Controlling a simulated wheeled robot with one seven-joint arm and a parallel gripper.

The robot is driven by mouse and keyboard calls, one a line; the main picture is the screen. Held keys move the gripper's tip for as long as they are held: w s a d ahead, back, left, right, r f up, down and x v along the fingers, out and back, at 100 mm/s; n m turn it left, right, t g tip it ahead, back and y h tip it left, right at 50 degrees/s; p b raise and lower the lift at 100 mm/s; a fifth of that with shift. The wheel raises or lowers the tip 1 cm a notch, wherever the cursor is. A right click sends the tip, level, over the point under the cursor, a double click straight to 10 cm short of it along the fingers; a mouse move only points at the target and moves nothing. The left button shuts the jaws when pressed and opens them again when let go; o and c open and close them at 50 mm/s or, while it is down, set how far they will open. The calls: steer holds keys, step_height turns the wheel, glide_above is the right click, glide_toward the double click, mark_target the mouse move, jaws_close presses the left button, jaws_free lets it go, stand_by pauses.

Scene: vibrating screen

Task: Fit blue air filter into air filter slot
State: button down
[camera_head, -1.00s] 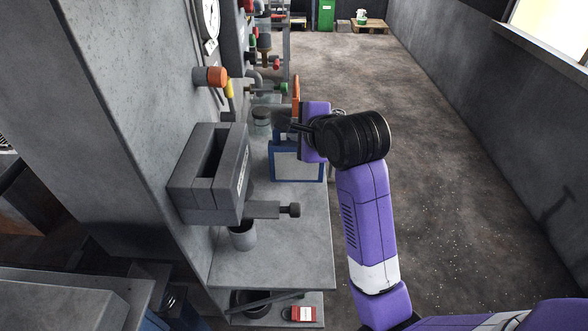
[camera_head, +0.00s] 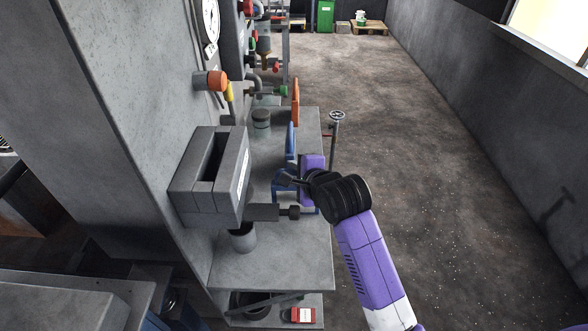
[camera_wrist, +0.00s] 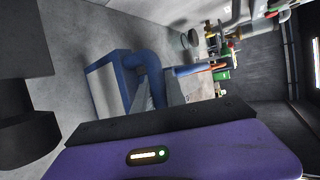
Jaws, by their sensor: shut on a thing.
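A blue air filter (camera_wrist: 105,82) with a pale panel and a curved blue handle shows in the wrist view. My gripper (camera_head: 290,182) is shut on it. In the head view only some blue parts of this filter (camera_head: 281,186) show beside the purple hand, and its pale face is not visible. The fingertips are mostly hidden. The air filter slot (camera_head: 236,160) appears to be the grey box with an open top on the wall, left of my gripper. The filter is outside the slot, to its right.
Another blue plate (camera_head: 291,142) and an orange plate (camera_head: 296,103) stand behind on the grey shelf (camera_head: 270,262). A valve wheel (camera_head: 337,116) stands beyond. Open floor lies to the right.

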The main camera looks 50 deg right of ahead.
steer(key=c, duration=1.4)
jaws_free()
steer(key=shift+f, duration=0.15)
steer(key=v, duration=1.2)
steer(key=shift+r, duration=0.3)
steer(key=o, duration=1.4)
